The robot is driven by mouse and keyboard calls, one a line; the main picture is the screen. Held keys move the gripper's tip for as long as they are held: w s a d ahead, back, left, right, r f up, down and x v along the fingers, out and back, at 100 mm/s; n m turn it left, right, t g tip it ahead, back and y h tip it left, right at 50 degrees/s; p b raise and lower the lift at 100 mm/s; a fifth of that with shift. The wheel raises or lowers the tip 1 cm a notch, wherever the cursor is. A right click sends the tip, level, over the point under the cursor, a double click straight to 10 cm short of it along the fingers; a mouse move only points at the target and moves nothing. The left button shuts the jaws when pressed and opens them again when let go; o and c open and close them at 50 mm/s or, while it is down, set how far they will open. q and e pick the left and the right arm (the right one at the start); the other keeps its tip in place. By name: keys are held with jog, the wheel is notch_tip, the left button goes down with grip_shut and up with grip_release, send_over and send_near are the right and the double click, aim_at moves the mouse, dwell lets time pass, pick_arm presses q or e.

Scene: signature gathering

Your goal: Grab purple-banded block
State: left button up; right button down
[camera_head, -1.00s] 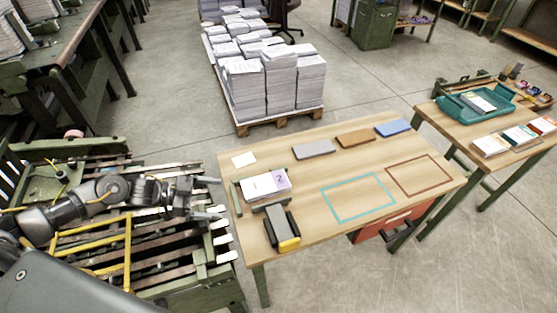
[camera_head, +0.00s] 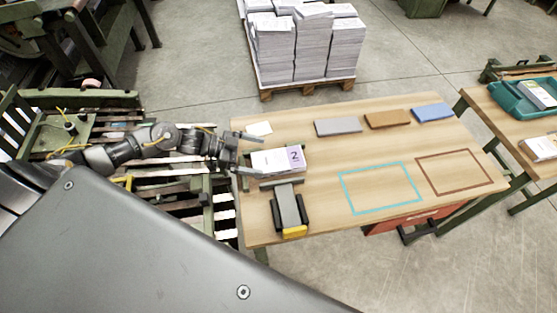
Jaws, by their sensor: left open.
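The purple-banded block (camera_head: 272,161) is a white stack of sheets with a purple end marked "2". It lies in a dark green holder (camera_head: 281,182) at the left of the wooden table. My left gripper (camera_head: 248,155) is open at the block's left end, its fingers pointing right. One finger is toward the far side and one toward the near side. I cannot tell whether they touch the block. My right gripper is not in view.
A grey and black device with a yellow end (camera_head: 291,212) stands just in front of the holder. Grey (camera_head: 338,126), brown (camera_head: 387,119) and blue (camera_head: 433,112) slabs lie along the back. Teal (camera_head: 381,187) and brown (camera_head: 454,172) outlines enclose bare table.

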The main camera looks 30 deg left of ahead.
aim_at(278, 160)
pick_arm(q)
jog(key=p+x, duration=0.1)
jog(key=x, duration=0.4)
jog(key=shift+a, duration=0.1)
jog(key=shift+w+d+f, duration=0.1)
jog(key=shift+d+f, duration=0.1)
jog(key=shift+d, duration=0.05)
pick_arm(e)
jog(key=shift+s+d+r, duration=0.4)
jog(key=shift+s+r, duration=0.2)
pick_arm(q)
jog(key=shift+c, duration=1.3)
jog(key=c, duration=0.7)
jog(key=shift+c, duration=0.2)
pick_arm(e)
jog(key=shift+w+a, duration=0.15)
